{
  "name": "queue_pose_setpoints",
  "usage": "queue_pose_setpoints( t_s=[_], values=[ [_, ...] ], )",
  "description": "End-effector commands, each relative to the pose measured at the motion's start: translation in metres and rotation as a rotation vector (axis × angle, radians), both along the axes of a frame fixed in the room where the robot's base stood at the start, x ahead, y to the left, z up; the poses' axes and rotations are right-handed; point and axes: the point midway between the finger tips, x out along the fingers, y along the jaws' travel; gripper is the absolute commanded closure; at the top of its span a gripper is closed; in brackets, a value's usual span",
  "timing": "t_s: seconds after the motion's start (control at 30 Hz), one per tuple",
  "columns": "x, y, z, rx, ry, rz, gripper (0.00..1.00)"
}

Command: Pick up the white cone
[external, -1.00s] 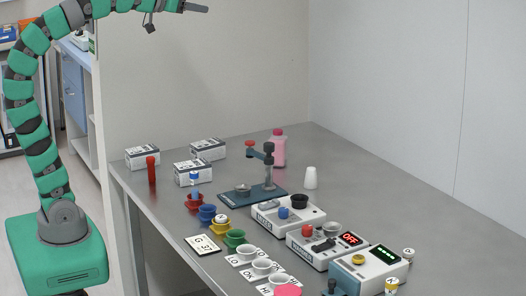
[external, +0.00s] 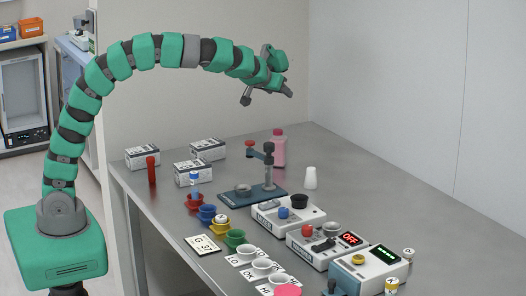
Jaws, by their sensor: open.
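The white cone (external: 311,178) stands upright on the grey table, narrow end up, right of the pink bottle and behind the row of devices. My gripper (external: 268,98) is open and empty, high above the back of the table. It is up and to the left of the cone in the picture, well apart from it. Nothing hides the cone.
A pink bottle (external: 279,148) and a dark stand with a post (external: 268,165) are left of the cone. Several devices (external: 288,215) and coloured cups (external: 207,213) are nearer the front. White boxes (external: 208,149) stand at the back left. The table right of the cone is clear.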

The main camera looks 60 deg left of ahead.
Motion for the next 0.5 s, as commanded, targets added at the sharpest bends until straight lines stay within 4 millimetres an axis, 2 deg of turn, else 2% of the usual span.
queue_pose_setpoints(
  t_s=[0.03, 0.1, 0.3, 0.5],
  values=[
    [0.009, -0.009, -0.017, 0.01, 0.006, 0.011, 0.46],
    [0.019, -0.019, -0.039, 0.019, 0.004, 0.033, 0.46],
    [0.043, -0.051, -0.096, 0.042, -0.027, 0.086, 0.46],
    [0.056, -0.081, -0.146, 0.056, -0.069, 0.109, 0.46]
  ],
)
